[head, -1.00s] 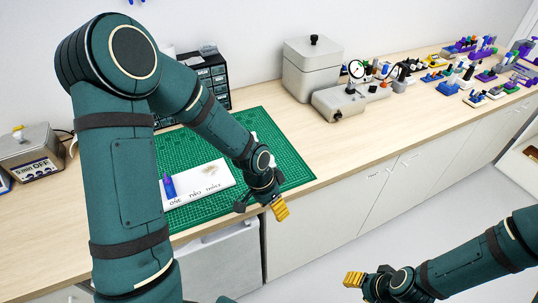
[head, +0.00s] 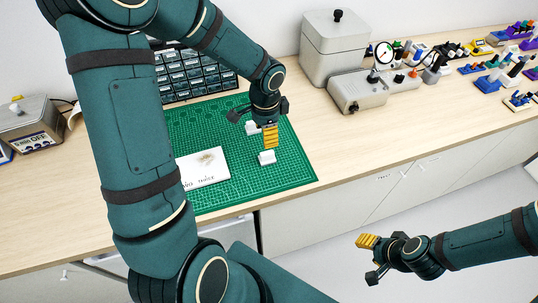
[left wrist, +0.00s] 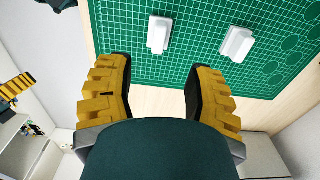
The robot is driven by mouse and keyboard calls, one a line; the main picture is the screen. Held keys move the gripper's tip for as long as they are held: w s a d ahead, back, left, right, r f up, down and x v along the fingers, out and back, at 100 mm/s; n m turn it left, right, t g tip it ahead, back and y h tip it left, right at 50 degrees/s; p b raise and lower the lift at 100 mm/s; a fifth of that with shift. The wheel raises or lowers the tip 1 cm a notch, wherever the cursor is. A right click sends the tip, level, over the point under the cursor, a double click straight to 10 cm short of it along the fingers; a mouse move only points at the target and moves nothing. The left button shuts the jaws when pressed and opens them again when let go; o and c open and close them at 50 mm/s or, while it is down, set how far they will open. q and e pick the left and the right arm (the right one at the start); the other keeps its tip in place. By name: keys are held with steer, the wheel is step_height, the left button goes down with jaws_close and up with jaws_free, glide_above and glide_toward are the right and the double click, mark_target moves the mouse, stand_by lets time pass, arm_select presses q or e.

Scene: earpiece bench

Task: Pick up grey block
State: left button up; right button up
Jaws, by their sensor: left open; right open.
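Two small pale grey-white blocks lie apart on the green cutting mat (head: 225,187). The nearer block (head: 267,157) sits just below my left gripper's fingertips in the head view. The farther block (head: 252,127) is partly hidden behind that gripper. In the left wrist view, one block (left wrist: 159,35) lies beyond the gap between the fingertips and the other block (left wrist: 236,43) is to the right. I cannot tell which is the task's grey block. My left gripper (head: 268,142) is open and empty above the mat; its spread yellow fingers (left wrist: 158,75) show in the wrist view. My right gripper (head: 369,257) is open, off the bench front.
A white printed plate (head: 204,168) lies left of the blocks. A drawer cabinet (head: 190,75) stands behind the mat. Grey boxes (head: 358,88) and several small coloured parts stand along the bench to the right. Bare bench (head: 325,140) lies right of the mat.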

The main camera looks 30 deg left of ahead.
mark_target(267, 152)
arm_select(q)
step_height(267, 152, down, 10)
steer(key=shift+d+f+b, duration=0.1)
steer(key=shift+b, duration=0.5)
jaws_close()
